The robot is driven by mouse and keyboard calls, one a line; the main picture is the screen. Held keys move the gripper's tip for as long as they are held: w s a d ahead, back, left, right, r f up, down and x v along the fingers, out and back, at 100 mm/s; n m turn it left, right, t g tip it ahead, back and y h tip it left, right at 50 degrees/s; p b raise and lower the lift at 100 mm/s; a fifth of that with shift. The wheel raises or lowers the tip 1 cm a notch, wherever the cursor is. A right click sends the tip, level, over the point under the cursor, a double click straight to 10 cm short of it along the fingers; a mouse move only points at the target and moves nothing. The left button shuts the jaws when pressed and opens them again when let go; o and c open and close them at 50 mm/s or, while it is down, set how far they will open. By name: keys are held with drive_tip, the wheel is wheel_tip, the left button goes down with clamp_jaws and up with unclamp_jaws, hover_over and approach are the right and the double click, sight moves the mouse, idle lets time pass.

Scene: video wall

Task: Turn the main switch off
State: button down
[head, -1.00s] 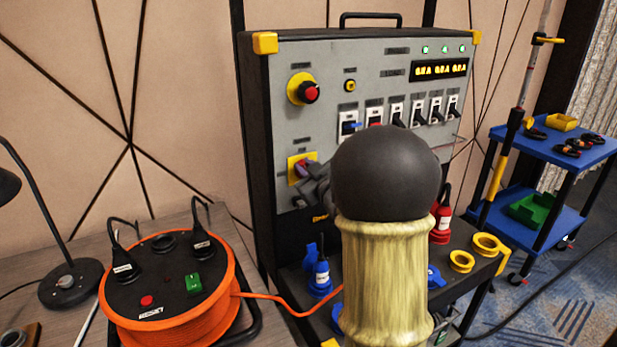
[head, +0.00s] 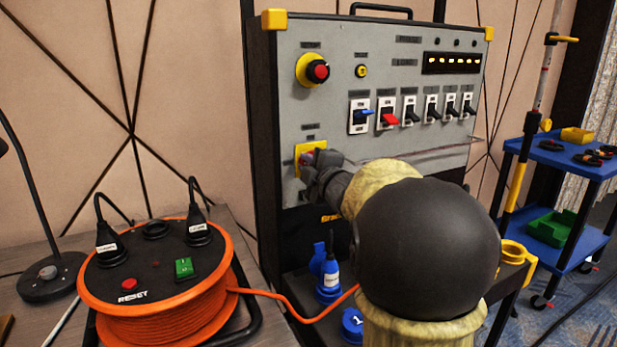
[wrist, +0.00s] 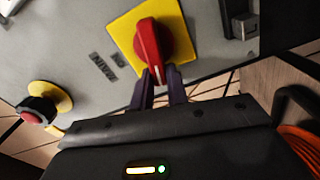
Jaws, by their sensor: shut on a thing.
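The main switch is a red rotary handle (wrist: 150,48) on a yellow square plate (wrist: 124,28), with the label "MAIN" beside it in the wrist view. In the head view the yellow plate (head: 301,153) sits low on the left of the grey panel, and my gripper (head: 318,163) covers most of the handle. In the wrist view my gripper's two dark fingers (wrist: 162,82) are shut on the near end of the red handle. The display (head: 452,62) shows a row of yellow dashes, and the small lamps above it are dark.
A red emergency button on a yellow base (head: 315,70) sits above the main switch. A row of breakers (head: 410,110) is to its right. An orange cable reel (head: 165,285) stands at the left, and a blue cart (head: 575,160) at the right.

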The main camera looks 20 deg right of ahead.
drive_tip(key=shift+a+f+n+b, duration=0.1)
drive_tip(key=shift+f+n+b, duration=0.15)
drive_tip(key=shift+n+b, duration=0.4)
drive_tip(key=shift+f+n+b, duration=0.2)
drive_tip(key=shift+n+b, duration=0.3)
drive_tip(key=shift+n, duration=0.15)
drive_tip(key=c, duration=1.4)
unclamp_jaws()
